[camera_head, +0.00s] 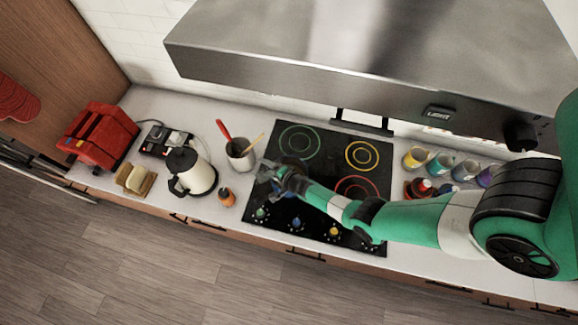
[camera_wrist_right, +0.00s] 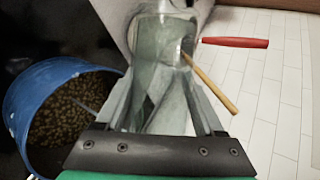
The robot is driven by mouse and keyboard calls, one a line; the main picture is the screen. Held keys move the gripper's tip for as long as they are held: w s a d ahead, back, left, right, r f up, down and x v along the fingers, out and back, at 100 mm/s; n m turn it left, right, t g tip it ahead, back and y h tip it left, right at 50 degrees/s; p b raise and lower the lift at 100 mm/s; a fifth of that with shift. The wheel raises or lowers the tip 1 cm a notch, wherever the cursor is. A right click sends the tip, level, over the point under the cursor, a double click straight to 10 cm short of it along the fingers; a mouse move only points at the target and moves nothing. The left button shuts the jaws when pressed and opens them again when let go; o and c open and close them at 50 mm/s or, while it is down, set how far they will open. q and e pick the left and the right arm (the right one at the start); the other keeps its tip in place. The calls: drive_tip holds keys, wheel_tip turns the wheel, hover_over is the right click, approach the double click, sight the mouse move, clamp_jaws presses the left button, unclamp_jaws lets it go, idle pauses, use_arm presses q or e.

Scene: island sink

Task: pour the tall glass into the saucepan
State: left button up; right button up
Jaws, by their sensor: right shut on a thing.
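My right gripper (camera_head: 268,176) is over the left part of the black cooktop in the head view. In the right wrist view the same gripper (camera_wrist_right: 162,85) is shut on a clear tall glass (camera_wrist_right: 158,48) between its fingers. The glass's exact tilt and contents are hard to make out. In the head view the saucepan is mostly hidden behind my gripper. My left gripper is not in view.
A utensil crock (camera_head: 240,155) with a red and a wooden handle stands left of the cooktop (camera_head: 335,145). A kettle (camera_head: 195,175), a small orange bottle (camera_head: 227,196) and a red toaster (camera_head: 100,138) are further left. Coloured cups (camera_head: 440,164) stand right. A range hood (camera_head: 350,60) hangs above.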

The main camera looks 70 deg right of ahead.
drive_tip(key=shift+r+p, duration=0.15)
drive_tip(key=shift+p, duration=0.15)
drive_tip(key=shift+r+m+t, duration=0.15)
drive_tip(key=shift+m+t, duration=0.15)
drive_tip(key=shift+y+b, duration=0.3)
drive_tip(key=shift+y, duration=0.1)
